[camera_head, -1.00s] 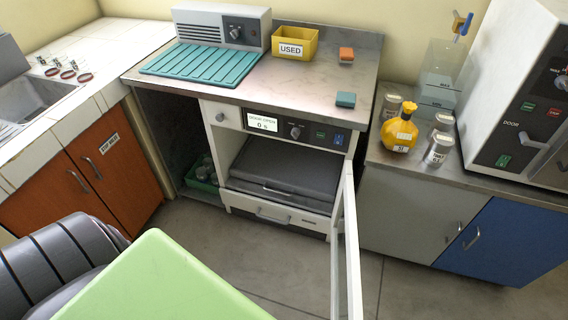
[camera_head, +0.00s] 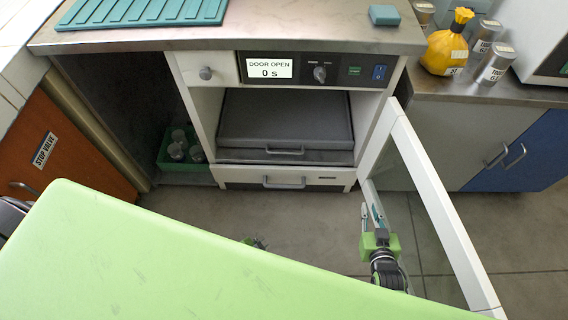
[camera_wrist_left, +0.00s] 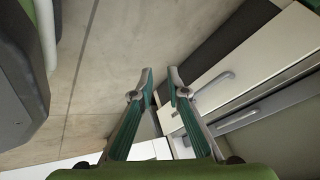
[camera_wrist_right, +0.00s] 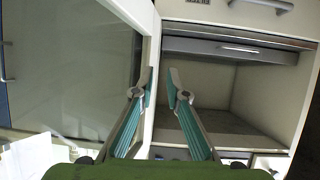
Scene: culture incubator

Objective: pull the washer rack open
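The washer stands with its glass door (camera_head: 436,205) swung open to the right, and its display (camera_head: 269,69) reads "DOOR OPEN 0 s". The grey washer rack (camera_head: 284,115) is inside the chamber, with a bar handle (camera_head: 285,151) on its front edge. My right gripper (camera_head: 370,196) is open and empty, low in front of the washer by the open door. In the right wrist view the rack (camera_wrist_right: 200,47) shows beyond it. My left gripper (camera_head: 255,241) is mostly hidden in the head view. In the left wrist view its fingers (camera_wrist_left: 161,74) are apart and empty, pointing towards handled fronts.
A white lower drawer (camera_head: 325,176) with its own handle (camera_head: 284,182) sits below the chamber. A green crate (camera_head: 172,160) with glassware stands in the left recess. The counter (camera_head: 300,32) overhangs the washer. A grey and blue cabinet (camera_head: 440,140) is right of the door.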

